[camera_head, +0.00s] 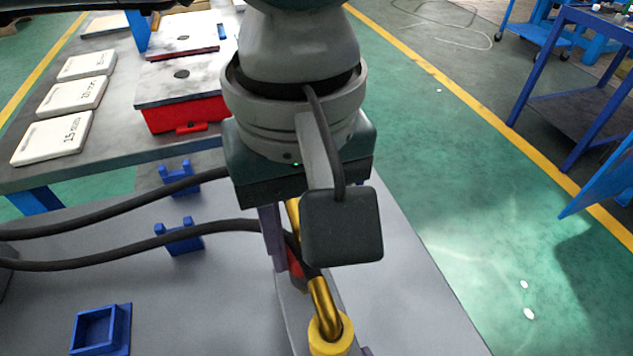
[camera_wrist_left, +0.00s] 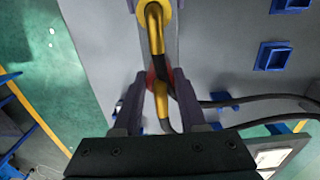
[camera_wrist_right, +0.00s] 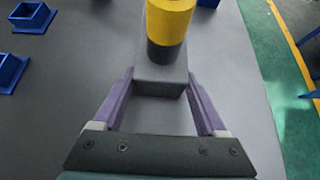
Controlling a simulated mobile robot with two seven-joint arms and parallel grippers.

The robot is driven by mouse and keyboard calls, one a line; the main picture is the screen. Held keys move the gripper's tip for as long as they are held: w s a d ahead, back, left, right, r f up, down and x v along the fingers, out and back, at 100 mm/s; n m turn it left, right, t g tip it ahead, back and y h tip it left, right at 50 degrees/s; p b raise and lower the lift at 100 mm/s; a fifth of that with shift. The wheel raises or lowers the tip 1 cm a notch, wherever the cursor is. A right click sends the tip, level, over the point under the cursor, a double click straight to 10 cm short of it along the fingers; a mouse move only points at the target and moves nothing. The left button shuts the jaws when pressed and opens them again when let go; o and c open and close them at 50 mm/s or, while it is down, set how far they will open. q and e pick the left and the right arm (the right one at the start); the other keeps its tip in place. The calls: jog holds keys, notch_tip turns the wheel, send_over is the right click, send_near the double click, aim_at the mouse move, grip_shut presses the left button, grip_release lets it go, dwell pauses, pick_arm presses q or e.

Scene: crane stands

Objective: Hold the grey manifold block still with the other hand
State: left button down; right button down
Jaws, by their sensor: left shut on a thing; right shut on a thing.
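The grey manifold block (camera_wrist_right: 160,88) lies on the grey table, with a yellow cylinder (camera_wrist_right: 170,18) with a dark band on it. My right gripper (camera_wrist_right: 159,74) has its purple fingers on either side of the block's end and is shut on it. In the head view the block (camera_head: 292,305) is mostly hidden by an arm. My left gripper (camera_wrist_left: 154,76) points down and is shut around a red-collared part (camera_wrist_left: 150,79) by the bent gold pipe (camera_wrist_left: 155,30). Its exact grip is partly hidden. The pipe (camera_head: 322,295) runs to a yellow fitting (camera_head: 330,335).
Blue cradles (camera_head: 180,237) and a blue square holder (camera_head: 98,328) stand on the table. A second table (camera_head: 110,150) behind holds white plates and a red box (camera_head: 185,112).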

pick_arm(q)
jog(key=shift+r, duration=1.95)
pick_arm(e)
grip_release()
jog(key=shift+s, duration=0.1)
jog(key=v, duration=1.1)
jog(key=shift+s+d+r, duration=0.1)
jog(key=shift+s, duration=0.05)
pick_arm(q)
jog(key=shift+r, duration=0.3)
jog(key=shift+r+p, duration=0.9)
jog(key=shift+r, duration=0.85)
pick_arm(e)
jog(key=shift+s+r, duration=0.15)
jog(key=shift+r, duration=0.9)
